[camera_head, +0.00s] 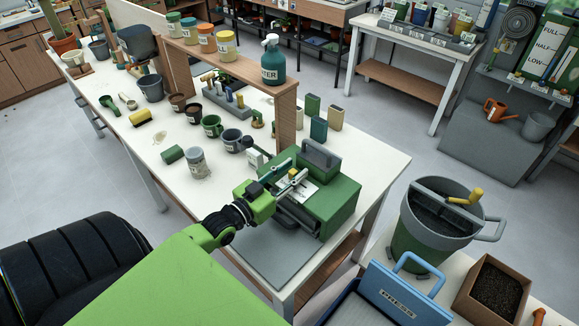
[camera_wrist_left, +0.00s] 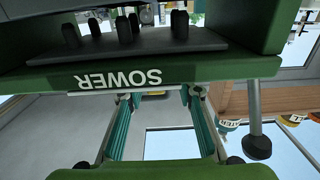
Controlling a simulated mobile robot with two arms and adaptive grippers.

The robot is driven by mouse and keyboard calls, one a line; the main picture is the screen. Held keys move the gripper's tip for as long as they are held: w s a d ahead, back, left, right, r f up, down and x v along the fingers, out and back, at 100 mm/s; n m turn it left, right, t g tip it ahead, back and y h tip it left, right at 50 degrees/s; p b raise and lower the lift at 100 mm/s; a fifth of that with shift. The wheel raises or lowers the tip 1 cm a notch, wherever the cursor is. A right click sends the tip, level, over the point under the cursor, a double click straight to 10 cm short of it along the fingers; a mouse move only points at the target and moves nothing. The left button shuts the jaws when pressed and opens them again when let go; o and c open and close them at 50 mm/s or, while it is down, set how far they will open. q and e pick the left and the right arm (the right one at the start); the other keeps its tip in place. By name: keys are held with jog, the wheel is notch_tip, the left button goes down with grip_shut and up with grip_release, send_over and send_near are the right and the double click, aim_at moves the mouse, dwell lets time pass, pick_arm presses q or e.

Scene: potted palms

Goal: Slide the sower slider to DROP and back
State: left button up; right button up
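The green sower (camera_head: 335,200) stands on the front right part of the white table, with a grey hopper (camera_head: 318,158) on top. In the left wrist view the sower (camera_wrist_left: 150,68) fills the top, its SOWER lettering upside down. My left gripper (camera_head: 288,177) reaches in from the left, close to the sower's near side. In the left wrist view the gripper (camera_wrist_left: 160,100) has its two teal fingers apart, with a gap between them. A small yellow part (camera_head: 293,173) shows by the fingertips. I cannot make out the slider's position or any DROP mark. My right gripper is not in view.
A wooden shelf (camera_head: 287,122) with jars and a teal bottle (camera_head: 272,62) stands behind the sower. A green bucket (camera_head: 432,245) stands to the right.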

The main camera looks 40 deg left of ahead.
pick_arm(q)
jog(key=s+a, duration=0.1)
jog(key=s, duration=1.1)
jog(key=shift+s+f, duration=0.1)
dwell(0.4)
